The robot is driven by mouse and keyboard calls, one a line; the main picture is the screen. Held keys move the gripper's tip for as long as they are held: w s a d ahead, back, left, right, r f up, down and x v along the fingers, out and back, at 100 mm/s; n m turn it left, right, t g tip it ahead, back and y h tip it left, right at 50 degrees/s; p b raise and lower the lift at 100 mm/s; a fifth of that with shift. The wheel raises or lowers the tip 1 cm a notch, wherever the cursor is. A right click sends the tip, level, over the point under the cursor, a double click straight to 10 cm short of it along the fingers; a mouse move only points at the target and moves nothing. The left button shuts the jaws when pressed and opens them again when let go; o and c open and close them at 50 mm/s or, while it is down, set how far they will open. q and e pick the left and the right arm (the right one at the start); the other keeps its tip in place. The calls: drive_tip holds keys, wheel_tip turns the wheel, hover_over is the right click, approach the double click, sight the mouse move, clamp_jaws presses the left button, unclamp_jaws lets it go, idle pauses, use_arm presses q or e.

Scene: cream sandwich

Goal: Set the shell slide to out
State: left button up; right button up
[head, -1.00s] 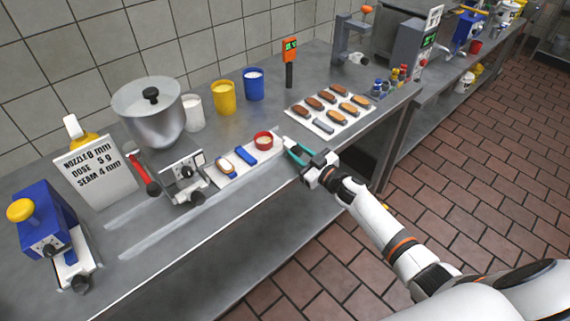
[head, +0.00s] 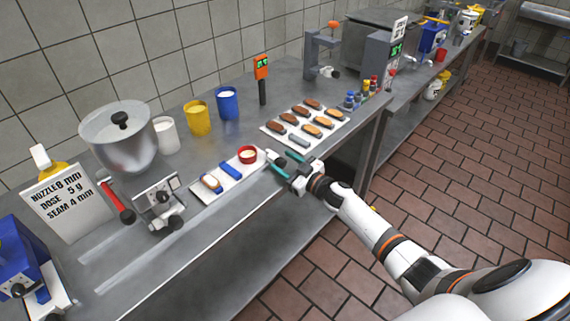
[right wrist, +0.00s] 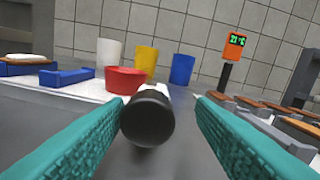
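A white strip-like tray (head: 222,178) lies near the counter's front edge. It bears a shell on a pad at its left, a blue block (head: 230,170) and a red cup (head: 247,155). A dark round knob (right wrist: 147,118) on a pale piece, likely the shell slide, is at the tray's right end. My right gripper (head: 287,163) is just right of the red cup. In the right wrist view its teal fingers (right wrist: 160,125) are open, one each side of the knob, with gaps visible. Whether the slide is in or out is unclear. My left gripper is not in view.
White, yellow (head: 198,117) and blue cups (head: 228,103) and an orange display post (head: 262,78) stand behind. A clamp device (head: 158,202) and steel pot (head: 118,138) are left.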

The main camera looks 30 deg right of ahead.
drive_tip(key=shift+s+a, duration=0.1)
drive_tip(key=shift+s, duration=0.05)
drive_tip(key=shift+s, duration=0.35)
drive_tip(key=b+v, duration=0.1)
drive_tip(key=v, duration=1)
drive_tip(key=shift+d, duration=0.2)
drive_tip(key=s+f+m+g+h, duration=0.1)
drive_tip(key=s+f+g+h, duration=0.1)
drive_tip(key=s+f, duration=0.65)
drive_tip(key=s+f+m+g+h, duration=0.2)
drive_tip(key=s+f+g, duration=0.1)
drive_tip(key=f, duration=1)
drive_tip(key=s+f+m+g+h, duration=0.1)
drive_tip(key=s+f+g+h, duration=0.15)
drive_tip(key=s+f, duration=0.6)
drive_tip(key=s+a+f+g, duration=0.4)
drive_tip(key=s+a+f, duration=0.2)
drive_tip(key=s, duration=0.7)
drive_tip(key=s+a+f+g, duration=0.4)
drive_tip(key=s+a+f, duration=0.2)
drive_tip(key=s+f, duration=0.4)
drive_tip(key=s, duration=0.2)
drive_tip(key=shift+s, duration=0.4)
